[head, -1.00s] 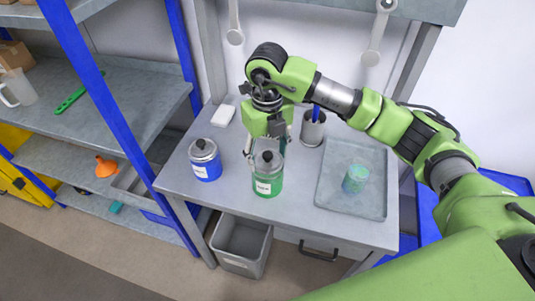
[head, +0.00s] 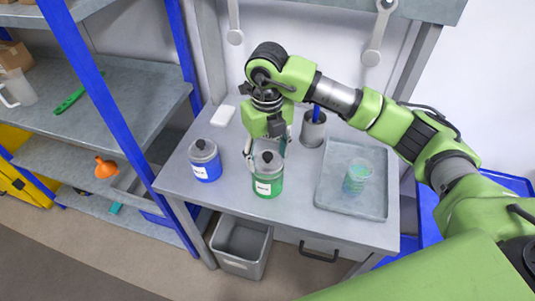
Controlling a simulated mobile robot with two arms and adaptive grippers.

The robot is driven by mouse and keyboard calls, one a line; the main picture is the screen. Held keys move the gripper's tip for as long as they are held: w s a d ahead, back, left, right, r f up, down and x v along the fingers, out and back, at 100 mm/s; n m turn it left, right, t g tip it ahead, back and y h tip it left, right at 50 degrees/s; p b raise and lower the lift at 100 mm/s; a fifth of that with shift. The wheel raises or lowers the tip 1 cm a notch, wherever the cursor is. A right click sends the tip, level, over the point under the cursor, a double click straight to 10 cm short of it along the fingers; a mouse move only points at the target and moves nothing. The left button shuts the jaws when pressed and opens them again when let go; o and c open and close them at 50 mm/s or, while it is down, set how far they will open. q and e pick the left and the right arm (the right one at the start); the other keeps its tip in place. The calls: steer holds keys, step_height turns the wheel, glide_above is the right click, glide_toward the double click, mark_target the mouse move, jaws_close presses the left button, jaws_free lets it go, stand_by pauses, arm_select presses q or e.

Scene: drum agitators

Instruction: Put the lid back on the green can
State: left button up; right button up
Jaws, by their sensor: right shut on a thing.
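The green can (head: 268,186), with a white label, stands upright at the front middle of the grey table. Its grey lid (head: 267,167) with a dark knob shows at the can's top; I cannot tell whether it is fully seated. My right gripper (head: 266,157) reaches down from behind, its fingers to either side of the lid and shut on it. The fingers partly hide behind the lid and knob. My left gripper is not in view.
A blue can (head: 206,171) with a grey lid stands left of the green can. A tray (head: 335,203) with a clear greenish cup (head: 356,177) lies to the right. A dark holder (head: 312,130) and a white block (head: 223,115) stand farther back. A grey bin (head: 241,262) is below.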

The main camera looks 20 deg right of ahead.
steer(key=shift+f+b, duration=0.2)
steer(key=shift+b, duration=0.4)
stand_by(0.8)
stand_by(0.3)
steer(key=o, duration=1.5)
steer(key=shift+c, duration=0.2)
steer(key=shift+r, duration=0.2)
steer(key=shift+r+p, duration=1.8)
steer(key=shift+r, duration=1.55)
steer(key=shift+c, duration=0.4)
jaws_close()
steer(key=shift+f, duration=0.2)
